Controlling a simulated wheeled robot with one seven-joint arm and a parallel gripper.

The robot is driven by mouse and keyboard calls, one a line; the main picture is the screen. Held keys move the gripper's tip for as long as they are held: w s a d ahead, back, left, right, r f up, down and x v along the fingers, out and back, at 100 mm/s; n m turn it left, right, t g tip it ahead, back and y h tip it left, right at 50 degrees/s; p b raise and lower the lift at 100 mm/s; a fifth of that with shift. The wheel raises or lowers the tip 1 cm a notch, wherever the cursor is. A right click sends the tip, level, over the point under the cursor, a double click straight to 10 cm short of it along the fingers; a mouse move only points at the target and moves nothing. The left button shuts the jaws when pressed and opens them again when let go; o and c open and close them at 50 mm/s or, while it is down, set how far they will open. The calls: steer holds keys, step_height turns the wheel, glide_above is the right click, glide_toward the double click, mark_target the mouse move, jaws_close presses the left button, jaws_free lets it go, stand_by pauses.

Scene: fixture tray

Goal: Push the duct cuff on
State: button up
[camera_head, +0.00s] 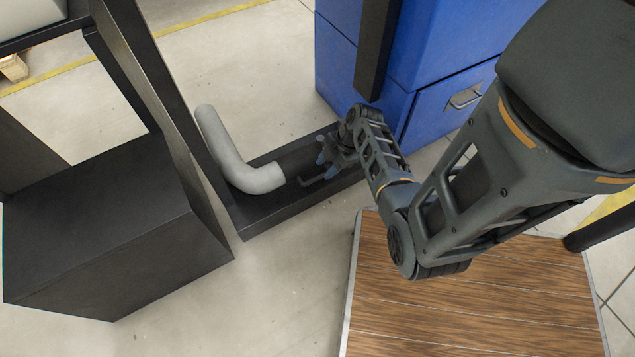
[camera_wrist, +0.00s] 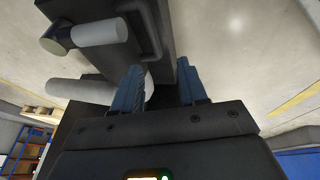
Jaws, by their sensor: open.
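A bent light-grey duct (camera_head: 240,172) lies on a long black tray (camera_head: 275,218) in the head view. A dark cylindrical piece, apparently the cuff (camera_head: 292,163), is at the duct's right end; I cannot tell how far it sits over the duct. My gripper (camera_head: 325,162) is over the tray, beside the dark piece's right end. In the wrist view its blue fingers (camera_wrist: 162,85) are spread, with nothing clearly held between them. A light-grey tube (camera_wrist: 80,90) runs behind the left finger, partly hidden.
A thin dark handle (camera_head: 312,182) shows near my gripper. A large black box and upright (camera_head: 110,225) stand left of the tray. A blue cabinet (camera_head: 340,60) stands behind, and a wood-topped surface (camera_head: 460,310) is at the front right. Bare floor lies in front of the tray.

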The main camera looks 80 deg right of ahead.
mark_target(315, 179)
steer(key=shift+n, duration=0.3)
steer(key=b+x, duration=0.1)
steer(key=x, duration=0.1)
steer(key=b+x, duration=0.1)
steer(key=x, duration=0.2)
steer(key=d+b+x, duration=0.1)
steer(key=x, duration=0.2)
steer(key=shift+b, duration=0.3)
jaws_close()
steer(key=shift+s+d, duration=0.1)
